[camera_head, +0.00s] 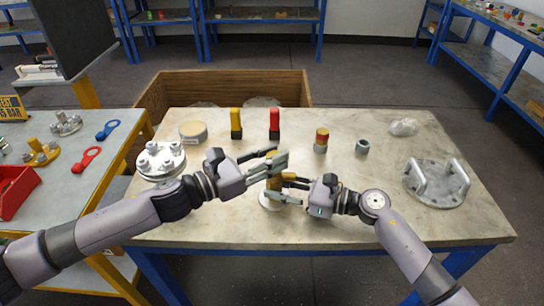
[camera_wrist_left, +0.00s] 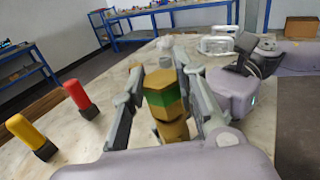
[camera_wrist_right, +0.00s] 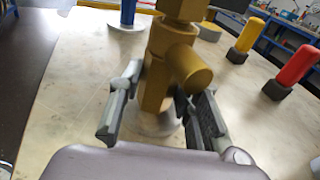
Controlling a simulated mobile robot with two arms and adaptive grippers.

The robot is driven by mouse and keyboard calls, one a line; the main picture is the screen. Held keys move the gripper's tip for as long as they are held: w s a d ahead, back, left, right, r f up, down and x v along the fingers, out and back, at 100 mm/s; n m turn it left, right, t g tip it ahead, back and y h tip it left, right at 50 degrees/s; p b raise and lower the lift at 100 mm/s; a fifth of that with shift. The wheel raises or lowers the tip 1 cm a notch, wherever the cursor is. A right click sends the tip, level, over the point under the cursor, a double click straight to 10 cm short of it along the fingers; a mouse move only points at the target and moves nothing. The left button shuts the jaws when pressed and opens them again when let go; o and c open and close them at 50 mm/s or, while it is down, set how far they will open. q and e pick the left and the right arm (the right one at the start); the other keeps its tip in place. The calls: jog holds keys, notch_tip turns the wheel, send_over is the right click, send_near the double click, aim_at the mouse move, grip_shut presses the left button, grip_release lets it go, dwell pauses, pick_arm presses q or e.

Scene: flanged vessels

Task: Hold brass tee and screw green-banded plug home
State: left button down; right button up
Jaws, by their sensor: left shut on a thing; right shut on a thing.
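The brass plug with a green band (camera_wrist_left: 163,92) sits upright on top of the brass tee (camera_wrist_left: 173,131) in the left wrist view. My left gripper (camera_head: 272,165) is shut on the plug, one finger on each side. The tee also shows in the right wrist view (camera_wrist_right: 186,68), its round side branch pointing toward the camera. My right gripper (camera_wrist_right: 155,98) is shut on the tee's lower body. The tee stands over a pale round base (camera_head: 270,201). I cannot tell how far the plug's thread is in; the fingers hide much of the tee in the head view.
Yellow (camera_head: 235,122) and red (camera_head: 274,122) black-based pieces stand behind the grippers. A flanged vessel (camera_head: 160,161) stands left, a handled flange (camera_head: 436,182) right. The table front is clear.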

pick_arm(q)
jog(key=m+g+h, duration=0.2)
jog(key=m+g, duration=0.1)
jog(key=g, duration=0.1)
jog(key=shift+w+a, duration=0.1)
jog(key=shift+w, duration=0.05)
jog(key=c, duration=1.2)
grip_release()
notch_tip(320, 180, up, 10)
jog(key=shift+f, duration=0.1)
jog(key=shift+c, duration=0.2)
